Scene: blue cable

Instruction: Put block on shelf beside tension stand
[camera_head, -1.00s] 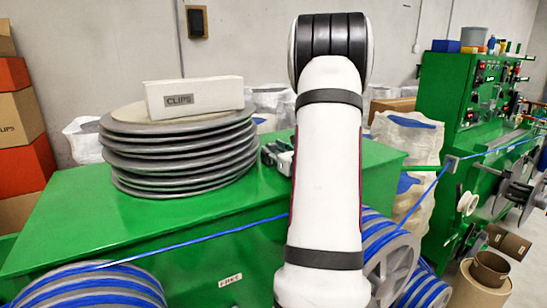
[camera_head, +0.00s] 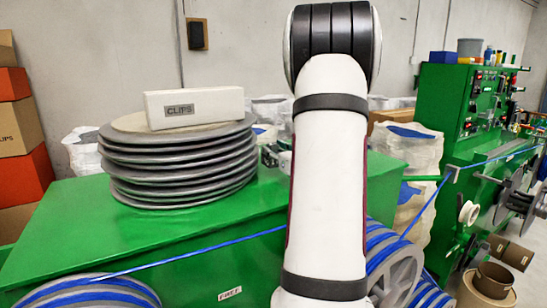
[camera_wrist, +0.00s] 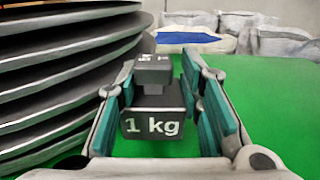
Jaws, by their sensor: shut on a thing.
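A dark grey block (camera_wrist: 152,124) marked "1 kg", with a smaller grey part on top, is between the teal pads of my gripper (camera_wrist: 159,88) in the wrist view. My gripper is shut on it. Green surface shows around the block; I cannot tell whether it touches that surface. In the head view a small part of my gripper (camera_head: 273,156) shows just right of the disc stack, and my arm hides the rest and the block. I cannot pick out the shelf or the tension stand with certainty.
A stack of grey discs (camera_head: 180,170) stands close left of my gripper on the green table (camera_head: 70,215), with a white "CLIPS" box (camera_head: 194,107) on top. A blue cable (camera_head: 190,253) runs in front. White sacks (camera_wrist: 190,36) lie behind. A green machine (camera_head: 455,100) stands right.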

